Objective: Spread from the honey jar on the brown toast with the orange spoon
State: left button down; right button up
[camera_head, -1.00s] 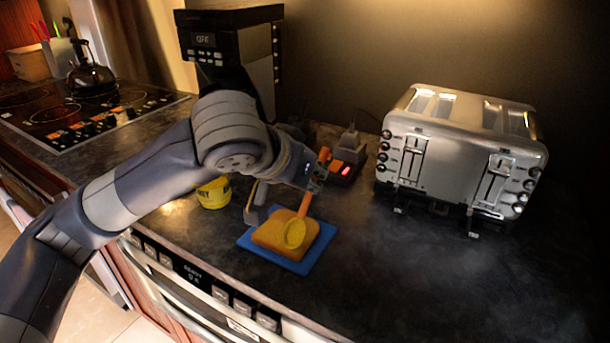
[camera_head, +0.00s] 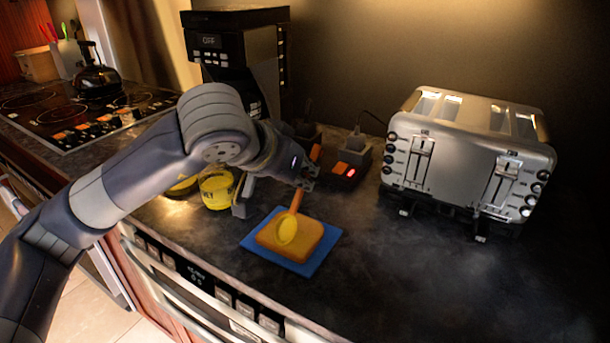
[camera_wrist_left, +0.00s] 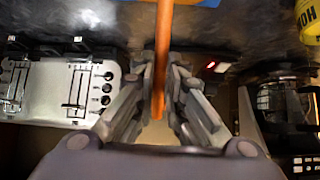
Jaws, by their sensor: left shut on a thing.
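My left gripper (camera_head: 306,178) is shut on the handle of the orange spoon (camera_head: 297,199). In the left wrist view, the spoon handle (camera_wrist_left: 162,60) runs between the two fingers. The spoon's bowl is yellow and lies over the brown toast (camera_head: 309,236); I cannot tell whether it touches. The toast rests on a blue board (camera_head: 328,251). The yellow honey jar (camera_head: 217,191) stands left of the board, partly behind my arm. Its side also shows at the right of the left wrist view (camera_wrist_left: 309,22). My right gripper is not seen.
A silver toaster (camera_head: 465,160) stands at the right. A black coffee machine (camera_head: 240,55) is at the back. A small dark device with a red light (camera_head: 350,170) sits behind the board. A yellow lid-like piece (camera_head: 182,187) lies left of the jar. The front right counter is clear.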

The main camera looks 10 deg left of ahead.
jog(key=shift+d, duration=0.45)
pick_arm(q)
jog(key=a, duration=0.1)
jog(key=w+a+b, duration=0.1)
jog(key=shift+a+f, duration=0.1)
jog(key=shift+a, duration=0.2)
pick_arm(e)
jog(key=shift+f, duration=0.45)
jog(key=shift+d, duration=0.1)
pick_arm(q)
jog(key=shift+s+d, duration=0.1)
jog(key=shift+d, duration=0.1)
jog(key=shift+s+d, duration=0.2)
jog(key=shift+d, duration=0.4)
jog(key=shift+s+d, duration=0.2)
jog(key=shift+d, duration=0.35)
jog(key=shift+s+d, duration=0.25)
jog(key=shift+d, duration=0.4)
jog(key=shift+s+d, duration=0.25)
jog(key=shift+d, duration=0.4)
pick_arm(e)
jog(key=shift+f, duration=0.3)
pick_arm(q)
jog(key=shift+w+a+b, duration=0.1)
jog(key=shift+a+b, duration=0.05)
jog(key=shift+b, duration=0.15)
